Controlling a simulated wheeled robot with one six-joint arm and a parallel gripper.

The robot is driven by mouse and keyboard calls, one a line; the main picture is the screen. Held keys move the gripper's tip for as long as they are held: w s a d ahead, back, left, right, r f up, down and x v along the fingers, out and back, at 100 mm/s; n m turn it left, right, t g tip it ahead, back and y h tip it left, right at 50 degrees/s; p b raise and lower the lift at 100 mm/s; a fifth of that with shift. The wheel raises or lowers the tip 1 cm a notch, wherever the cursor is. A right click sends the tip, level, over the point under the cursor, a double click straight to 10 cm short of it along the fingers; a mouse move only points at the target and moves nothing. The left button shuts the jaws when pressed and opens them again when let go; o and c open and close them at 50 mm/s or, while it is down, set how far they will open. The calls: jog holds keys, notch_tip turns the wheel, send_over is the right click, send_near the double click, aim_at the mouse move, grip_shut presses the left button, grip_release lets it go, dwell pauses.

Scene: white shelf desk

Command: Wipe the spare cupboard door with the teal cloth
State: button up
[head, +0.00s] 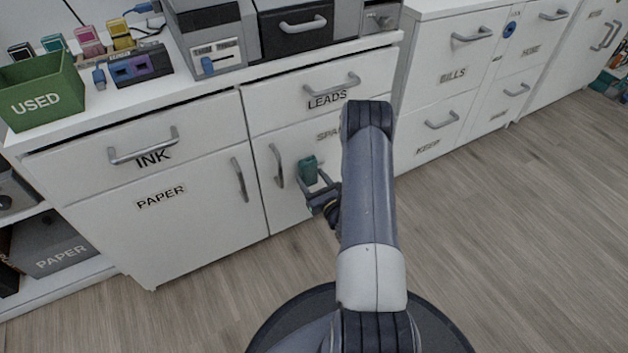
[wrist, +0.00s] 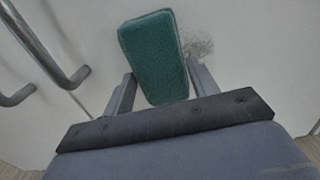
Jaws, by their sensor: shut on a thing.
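The teal cloth (head: 308,170) is a folded pad, held up against the white spare cupboard door (head: 293,205), below the LEADS drawer. In the wrist view the teal cloth (wrist: 152,55) sits between the fingers of my gripper (wrist: 158,90), which is shut on it. My gripper (head: 318,186) also shows in the head view. A greyish smudge (wrist: 199,47) is on the door just right of the cloth. The door's label is partly hidden behind my arm. I cannot tell for certain whether the cloth touches the door.
The door's handle (head: 277,166) is just left of the cloth, and the PAPER door handle (head: 239,180) is farther left. The LEADS drawer handle (head: 332,85) sticks out above. A green USED bin (head: 44,92) stands on the desk top. The wooden floor (head: 510,220) at right is clear.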

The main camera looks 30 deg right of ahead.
jog(key=shift+w+d+r, duration=0.1)
jog(key=shift+w+d, duration=0.05)
jog(key=shift+d, duration=1)
jog(key=shift+w+d, duration=0.1)
jog(key=shift+d, duration=1)
jog(key=shift+s+d, duration=0.1)
jog(key=shift+d, duration=2.6)
jog(key=shift+w+a, duration=0.15)
jog(key=shift+a, duration=0.9)
jog(key=shift+w+a, duration=0.1)
jog(key=shift+a, duration=0.95)
jog(key=shift+s+a, duration=0.15)
jog(key=shift+a, duration=1.4)
jog(key=shift+s+a, duration=0.1)
jog(key=shift+a, duration=1.4)
jog(key=s, duration=0.6)
jog(key=shift+d, duration=0.2)
jog(key=shift+s, duration=0.15)
